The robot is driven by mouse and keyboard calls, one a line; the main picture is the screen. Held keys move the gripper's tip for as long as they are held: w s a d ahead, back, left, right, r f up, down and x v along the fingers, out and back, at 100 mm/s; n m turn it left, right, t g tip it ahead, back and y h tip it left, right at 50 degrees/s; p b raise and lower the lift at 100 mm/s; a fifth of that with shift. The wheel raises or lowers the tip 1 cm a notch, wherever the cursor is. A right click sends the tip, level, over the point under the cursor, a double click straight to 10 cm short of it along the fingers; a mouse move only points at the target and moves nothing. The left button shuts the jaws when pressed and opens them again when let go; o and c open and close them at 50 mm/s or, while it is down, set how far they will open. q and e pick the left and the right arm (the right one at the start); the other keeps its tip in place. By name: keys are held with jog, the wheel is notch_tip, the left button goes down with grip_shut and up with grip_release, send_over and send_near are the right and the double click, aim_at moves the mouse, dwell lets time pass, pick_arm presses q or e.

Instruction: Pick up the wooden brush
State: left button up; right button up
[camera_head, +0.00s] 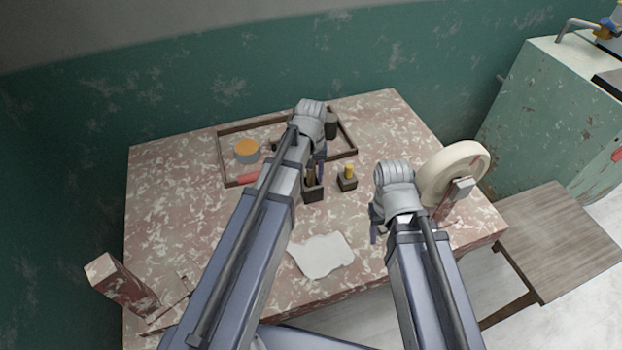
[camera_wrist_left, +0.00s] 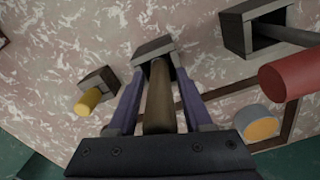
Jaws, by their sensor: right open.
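The wooden brush shows its brown handle (camera_wrist_left: 160,95) in the left wrist view, standing in a dark square holder (camera_wrist_left: 150,48). In the head view the handle (camera_head: 311,175) shows partly beside my arm, above the holder (camera_head: 314,194). My left gripper (camera_head: 318,168) is over the holder. Its two fingers (camera_wrist_left: 158,95) stand on either side of the handle, with gaps visible, so it looks open around it. The brush's lower end is hidden in the holder. My right gripper (camera_head: 375,228) is open and empty over the table's right part.
A yellow-handled tool (camera_head: 349,170) stands in a small block right of the brush. An orange-topped tin (camera_head: 246,155) stands in the tray (camera_head: 221,151). A cream wheel (camera_head: 436,178) is at right. A white sheet (camera_head: 322,256) lies in front.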

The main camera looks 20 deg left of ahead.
pick_arm(q)
grip_shut()
dwell(0.5)
